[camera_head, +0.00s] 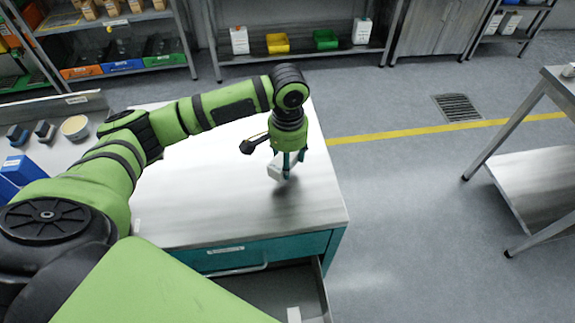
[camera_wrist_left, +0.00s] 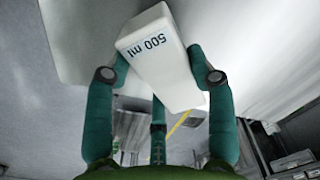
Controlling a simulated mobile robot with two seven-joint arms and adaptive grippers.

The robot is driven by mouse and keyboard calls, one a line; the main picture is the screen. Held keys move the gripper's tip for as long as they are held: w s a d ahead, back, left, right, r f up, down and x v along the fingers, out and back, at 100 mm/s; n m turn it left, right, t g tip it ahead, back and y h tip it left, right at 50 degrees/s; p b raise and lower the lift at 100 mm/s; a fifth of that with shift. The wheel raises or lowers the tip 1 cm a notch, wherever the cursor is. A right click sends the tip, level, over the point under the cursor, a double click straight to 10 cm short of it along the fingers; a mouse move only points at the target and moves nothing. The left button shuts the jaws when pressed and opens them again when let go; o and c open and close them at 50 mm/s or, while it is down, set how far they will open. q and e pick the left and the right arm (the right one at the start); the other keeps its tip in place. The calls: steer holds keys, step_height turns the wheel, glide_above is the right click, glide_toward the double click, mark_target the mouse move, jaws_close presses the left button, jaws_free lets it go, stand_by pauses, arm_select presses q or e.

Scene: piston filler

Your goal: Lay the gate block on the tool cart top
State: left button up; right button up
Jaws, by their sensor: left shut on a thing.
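The gate block is a white block (camera_head: 279,166) marked "500 ml". In the left wrist view the block (camera_wrist_left: 163,65) sits between the teal fingers of my left gripper (camera_wrist_left: 160,66), which is shut on it. In the head view my left gripper (camera_head: 288,162) points down over the right part of the tool cart top (camera_head: 220,205), a pale flat surface. The block looks tilted and a dark shadow lies below it. It seems a little above the top, though the exact gap is hard to tell. My right gripper is not in view.
The cart's teal front (camera_head: 240,254) has an open drawer (camera_head: 262,290) below it, with a white item inside. A bench with small parts and blue bins (camera_head: 22,170) stands at the left. Shelves line the back. The cart top around the gripper is bare.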

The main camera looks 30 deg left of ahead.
arm_select(q)
step_height(320, 180, down, 3)
steer(key=shift+s+f+p, duration=0.1)
steer(key=shift+f+p, duration=0.1)
steer(key=shift+p, duration=0.25)
steer(key=shift+f, duration=0.3)
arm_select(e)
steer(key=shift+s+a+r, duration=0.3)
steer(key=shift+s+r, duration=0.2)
arm_select(q)
steer(key=o, duration=1.2)
steer(key=shift+o, duration=0.2)
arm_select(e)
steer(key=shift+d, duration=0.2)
arm_select(q)
steer(key=shift+r, duration=0.25)
step_height(320, 180, up, 12)
steer(key=shift+f+b, duration=0.1)
steer(key=shift+b, duration=1.05)
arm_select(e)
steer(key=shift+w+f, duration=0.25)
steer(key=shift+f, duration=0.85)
